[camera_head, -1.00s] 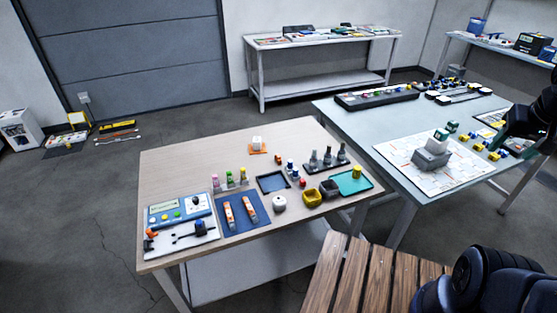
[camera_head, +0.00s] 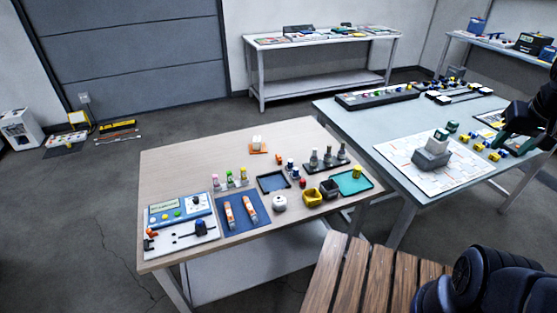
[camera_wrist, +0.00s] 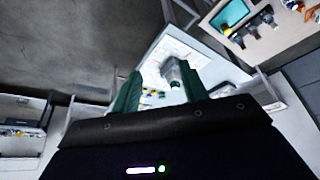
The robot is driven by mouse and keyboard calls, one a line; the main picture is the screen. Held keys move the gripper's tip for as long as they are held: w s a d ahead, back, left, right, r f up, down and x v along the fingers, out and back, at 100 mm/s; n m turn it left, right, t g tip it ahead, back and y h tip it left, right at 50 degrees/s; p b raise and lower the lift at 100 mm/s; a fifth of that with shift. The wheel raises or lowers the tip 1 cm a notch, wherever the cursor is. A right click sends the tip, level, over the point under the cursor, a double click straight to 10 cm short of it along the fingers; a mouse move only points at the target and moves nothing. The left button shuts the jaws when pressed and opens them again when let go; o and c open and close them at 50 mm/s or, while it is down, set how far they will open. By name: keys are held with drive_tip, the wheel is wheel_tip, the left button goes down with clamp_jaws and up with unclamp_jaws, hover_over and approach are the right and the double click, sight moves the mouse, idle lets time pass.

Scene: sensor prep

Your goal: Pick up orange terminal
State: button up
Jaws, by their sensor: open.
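Several orange things lie on the wooden table, and I cannot tell which is the orange terminal. A small orange piece (camera_head: 278,159) lies near the table's middle. An orange part (camera_head: 152,233) sits on the white board at the front left. Two orange-and-white pieces (camera_head: 230,215) lie on a blue mat. My gripper (camera_wrist: 160,74) is open and empty, with green fingers apart, in the wrist view. In the head view, my dark arm is at the right edge, over the grey table, far from the orange things.
The wooden table (camera_head: 190,165) has a bare back left. The grey table (camera_head: 350,112) carries a white patterned sheet with a grey device (camera_head: 432,155). A slatted bench (camera_head: 365,275) stands in front.

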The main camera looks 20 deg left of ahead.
drive_tip(key=w+a+r+n+g, duration=0.1)
drive_tip(key=w+a+r, duration=0.1)
drive_tip(key=w+a, duration=0.55)
drive_tip(key=w+a+r+n+g, duration=0.1)
drive_tip(key=w+a, duration=0.3)
drive_tip(key=w, duration=0.7)
drive_tip(key=w+a+f+n+y, duration=0.1)
drive_tip(key=w+a+f, duration=0.2)
drive_tip(key=w+a, duration=0.5)
drive_tip(key=w+a+f+n, duration=0.2)
drive_tip(key=w+a+f, duration=0.15)
drive_tip(key=a, duration=0.75)
drive_tip(key=n+g+h, duration=0.1)
drive_tip(key=n+g, duration=0.2)
hover_over(279, 155)
wheel_tip(279, 155, down, 31)
drive_tip(key=f, duration=0.5)
drive_tip(key=shift+s+a, duration=0.2)
drive_tip(key=shift+a, duration=0.15)
drive_tip(key=shift+d+f, duration=0.15)
drive_tip(key=shift+f, duration=1.2)
drive_tip(key=shift+d+f, duration=0.15)
drive_tip(key=shift+f, duration=1.2)
clamp_jaws()
